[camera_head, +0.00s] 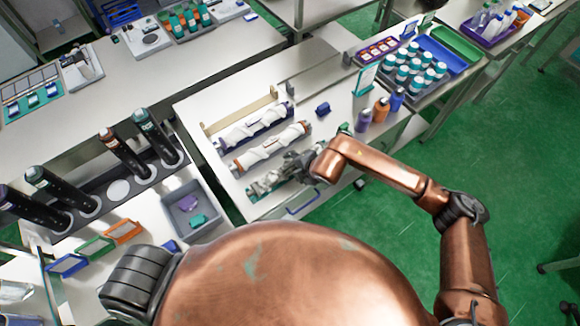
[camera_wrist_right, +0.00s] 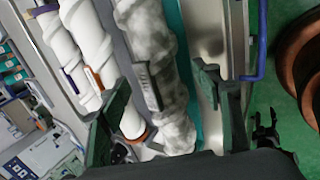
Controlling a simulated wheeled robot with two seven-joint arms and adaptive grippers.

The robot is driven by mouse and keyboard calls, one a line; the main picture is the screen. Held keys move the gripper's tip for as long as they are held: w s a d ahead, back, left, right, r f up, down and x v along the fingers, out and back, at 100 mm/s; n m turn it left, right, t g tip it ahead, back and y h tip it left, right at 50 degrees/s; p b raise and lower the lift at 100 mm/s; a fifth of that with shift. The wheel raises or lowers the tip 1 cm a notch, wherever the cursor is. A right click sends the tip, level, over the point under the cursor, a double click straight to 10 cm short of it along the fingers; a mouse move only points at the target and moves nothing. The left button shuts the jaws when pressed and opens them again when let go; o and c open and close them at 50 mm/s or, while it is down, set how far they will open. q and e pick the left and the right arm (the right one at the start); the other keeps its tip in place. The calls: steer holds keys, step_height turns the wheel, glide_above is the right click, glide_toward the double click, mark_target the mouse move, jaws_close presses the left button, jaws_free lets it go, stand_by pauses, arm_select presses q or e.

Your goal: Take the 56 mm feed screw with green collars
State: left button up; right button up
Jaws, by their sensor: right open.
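Three feed screws lie side by side on the bench. The back one has purple-blue collars (camera_head: 252,128) and the middle one has orange collars (camera_head: 268,148). The nearest screw (camera_head: 264,184) is mottled grey-white with teal-green at its edge, and my arm partly covers it. In the wrist view this mottled screw (camera_wrist_right: 152,55) lies beside a teal strip, with a small grey plate on it. Its collars are not clearly visible. My right gripper (camera_head: 296,166) is at this screw. In the wrist view its open fingers (camera_wrist_right: 160,95) stand on either side of it. My left gripper is not in view.
The orange-collared screw (camera_wrist_right: 90,42) lies close to the left finger. A small blue block (camera_head: 323,109) and several bottles (camera_head: 381,109) stand to the right. A grey bin (camera_head: 190,207) and a row of dark cylinders (camera_head: 125,155) are at the left.

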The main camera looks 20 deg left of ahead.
steer(key=shift+x, duration=1.35)
steer(key=shift+c, duration=0.4)
jaws_close()
steer(key=shift+r, duration=0.1)
